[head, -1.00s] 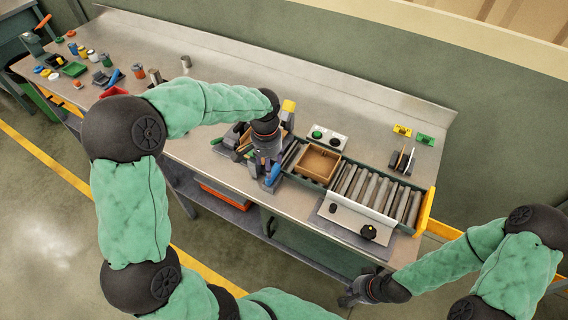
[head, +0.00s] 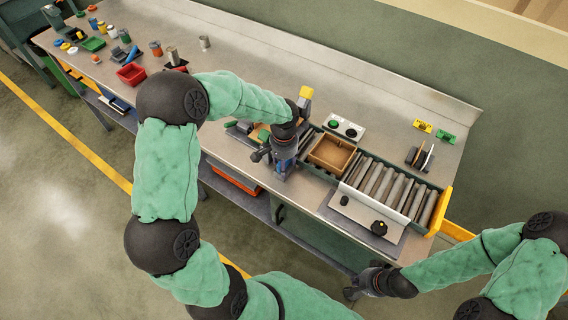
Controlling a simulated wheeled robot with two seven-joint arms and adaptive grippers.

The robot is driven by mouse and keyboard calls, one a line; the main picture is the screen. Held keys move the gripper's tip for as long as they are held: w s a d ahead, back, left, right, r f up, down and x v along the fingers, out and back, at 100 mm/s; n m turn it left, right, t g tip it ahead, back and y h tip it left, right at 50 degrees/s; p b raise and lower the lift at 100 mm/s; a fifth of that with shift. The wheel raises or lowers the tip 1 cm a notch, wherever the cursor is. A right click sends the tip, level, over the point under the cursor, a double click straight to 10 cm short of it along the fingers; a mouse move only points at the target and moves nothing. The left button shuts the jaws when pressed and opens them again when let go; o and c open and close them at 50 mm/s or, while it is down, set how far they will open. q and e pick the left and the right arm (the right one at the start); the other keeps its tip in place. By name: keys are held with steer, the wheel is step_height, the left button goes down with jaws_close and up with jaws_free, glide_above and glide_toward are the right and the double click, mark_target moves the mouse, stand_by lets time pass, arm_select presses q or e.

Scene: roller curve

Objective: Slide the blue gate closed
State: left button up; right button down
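My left gripper (head: 282,166) points down at the conveyor, just left of the box. A small blue part (head: 289,163), which looks like the blue gate, shows beside its fingers. The gripper and arm hide most of this part, so I cannot tell whether it is gripped or how far it is closed. My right gripper (head: 358,284) is low in front of the bench, apart from the conveyor; its fingers look spread and empty.
A light panel with black knobs (head: 366,210) stands before the rollers. A button box (head: 343,130) sits behind the brown box. A yellow end stop (head: 440,211) closes the right end. A red bin (head: 131,75) and several small items crowd the left bench.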

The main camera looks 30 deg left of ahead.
arm_select(q)
steer(key=shift+f, duration=0.1)
jaws_close()
steer(key=shift+w+d, duration=0.15)
steer(key=shift+w, duration=2.05)
jaws_free()
steer(key=shift+w, duration=0.1)
step_height(320, 180, up, 12)
